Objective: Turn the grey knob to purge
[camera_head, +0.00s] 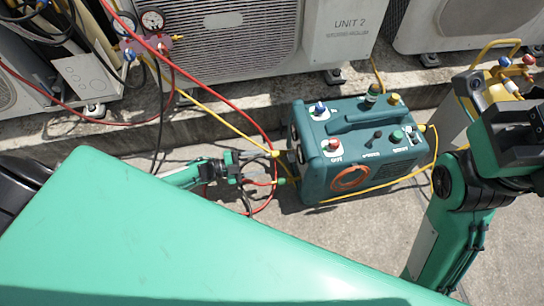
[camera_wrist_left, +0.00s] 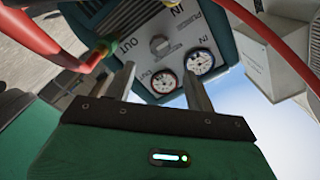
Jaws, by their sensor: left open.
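The teal machine (camera_head: 355,150) stands on the concrete floor. The grey knob (camera_wrist_left: 160,45) is on its end panel, between the OUT and IN markings; purge lettering is at the panel's upper right. In the head view this panel is steeply angled and I cannot make out the knob. My left gripper (camera_head: 275,168) is beside this end. In the left wrist view its two fingers (camera_wrist_left: 158,78) are open and empty, apart on either side below the knob, pointing at the panel. Whether they touch anything is unclear. My right arm's dark end (camera_head: 510,130) is at the right; its fingers cannot be made out.
Two gauges (camera_wrist_left: 183,73) sit close below the knob, near the fingers. A red hose (camera_wrist_left: 45,40) joins the OUT port at the left. Red and yellow hoses loop around my left gripper. Condensers (camera_head: 225,40) stand behind on a ledge. Floor in front is clear.

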